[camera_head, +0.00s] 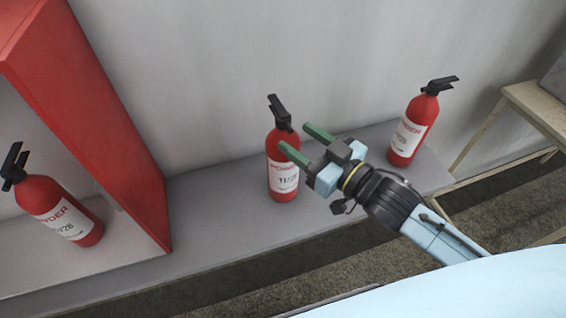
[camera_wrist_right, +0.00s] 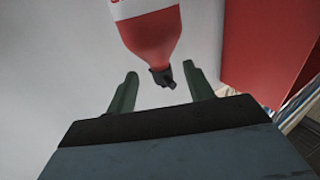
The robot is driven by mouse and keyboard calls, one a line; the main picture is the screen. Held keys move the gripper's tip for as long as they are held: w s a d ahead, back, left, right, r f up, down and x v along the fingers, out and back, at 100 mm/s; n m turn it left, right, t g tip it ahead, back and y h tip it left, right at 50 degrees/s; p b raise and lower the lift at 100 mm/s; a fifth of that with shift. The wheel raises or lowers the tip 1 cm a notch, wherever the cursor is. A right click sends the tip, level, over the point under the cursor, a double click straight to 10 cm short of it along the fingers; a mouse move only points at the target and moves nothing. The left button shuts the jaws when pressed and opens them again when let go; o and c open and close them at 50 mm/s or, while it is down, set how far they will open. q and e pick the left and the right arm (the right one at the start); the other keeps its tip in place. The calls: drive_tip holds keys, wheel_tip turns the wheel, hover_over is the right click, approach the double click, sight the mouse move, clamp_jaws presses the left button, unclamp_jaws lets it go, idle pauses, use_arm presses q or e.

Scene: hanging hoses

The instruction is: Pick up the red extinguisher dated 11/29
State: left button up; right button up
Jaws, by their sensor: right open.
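A red extinguisher (camera_head: 283,160) with a black handle stands upright on the grey ledge in the middle of the head view. Its white label reads 11/2 and a last digit that looks like 9 but is small. My right gripper (camera_head: 305,143) is open and empty, with its green fingers at the right of this extinguisher's upper body. In the right wrist view, the extinguisher (camera_wrist_right: 152,35) appears upside down, its black top pointing in between the open fingers (camera_wrist_right: 160,75). Whether a finger touches it I cannot tell. My left gripper is out of view.
Another red extinguisher (camera_head: 413,125) stands on the ledge (camera_head: 225,225) at the right, its date unreadable. A third (camera_head: 60,208), its label ending in /28, stands inside a red-sided cabinet (camera_head: 105,120) at the left. A pale wall is behind; a wooden stand (camera_head: 535,105) is far right.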

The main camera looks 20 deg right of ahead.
sight(289, 128)
drive_tip(key=shift+r+x, duration=0.15)
drive_tip(key=shift+x, duration=1.25)
drive_tip(key=shift+r+x, duration=0.2)
drive_tip(key=shift+x, duration=1.15)
clamp_jaws()
drive_tip(key=shift+r, duration=0.25)
